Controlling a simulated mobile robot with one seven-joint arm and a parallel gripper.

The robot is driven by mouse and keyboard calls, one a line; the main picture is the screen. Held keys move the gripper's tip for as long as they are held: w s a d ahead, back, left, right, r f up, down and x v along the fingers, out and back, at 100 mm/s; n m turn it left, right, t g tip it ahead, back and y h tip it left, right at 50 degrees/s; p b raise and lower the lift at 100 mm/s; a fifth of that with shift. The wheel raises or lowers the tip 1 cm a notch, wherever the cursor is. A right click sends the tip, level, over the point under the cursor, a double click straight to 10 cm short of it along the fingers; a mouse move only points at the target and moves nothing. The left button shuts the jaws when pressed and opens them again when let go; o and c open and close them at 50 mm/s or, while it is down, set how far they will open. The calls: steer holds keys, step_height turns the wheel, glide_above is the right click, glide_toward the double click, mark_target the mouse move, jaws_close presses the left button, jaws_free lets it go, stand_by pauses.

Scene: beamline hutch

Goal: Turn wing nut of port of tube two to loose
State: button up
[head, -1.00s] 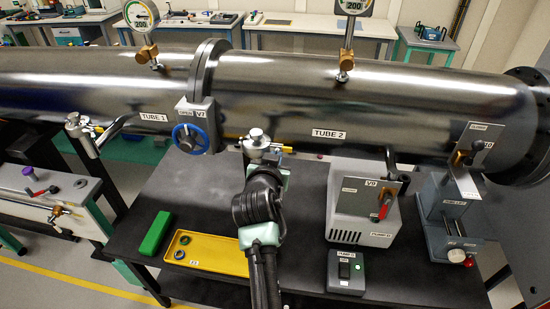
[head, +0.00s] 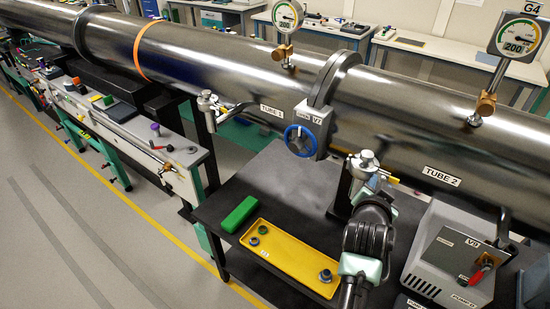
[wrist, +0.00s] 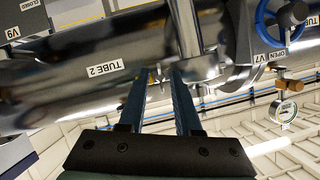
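The tube two port (head: 366,163) is a silvery clamped fitting with a round cap, at the near side of the big steel tube marked TUBE 2 (head: 441,177). A small yellow piece (head: 388,178) sticks out on its right; I cannot tell whether it is the wing nut. A shiny metal part (wrist: 186,30) stands just beyond the tips; contact is unclear.
A blue handwheel (head: 300,141) sits left of the port, with the tube 1 port (head: 208,104) farther left. On the black table are a yellow tray (head: 285,277), a green block (head: 239,214) and a grey pump box (head: 432,265).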

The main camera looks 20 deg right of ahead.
steer(key=s+a+f+m+t+h+b, duration=0.1)
steer(key=s+a+f+m+t+b, duration=0.2)
steer(key=s+m+b, duration=0.5)
steer(key=s+a+f+m+t+b, duration=0.1)
steer(key=s+a+m+t+b, duration=0.3)
steer(key=m+b, duration=0.5)
steer(key=w+a+r+n+t+y+b, duration=0.1)
steer(key=w+a+r+n+t+y, duration=0.2)
steer(key=a+r+n, duration=0.7)
steer(key=w+a+r+n+t+y+b, duration=0.2)
steer(key=w+a+r+n+t+y, duration=0.1)
steer(key=a+r+n, duration=0.6)
step_height(320, 180, up, 3)
steer(key=shift+a+f+n+t+y, duration=0.1)
steer(key=shift+a+n+t+y, duration=0.3)
steer(key=shift+n+t+y, duration=0.55)
steer(key=shift+w+m+y, duration=0.1)
steer(key=shift+m+y, duration=0.15)
steer(key=shift+m, duration=0.1)
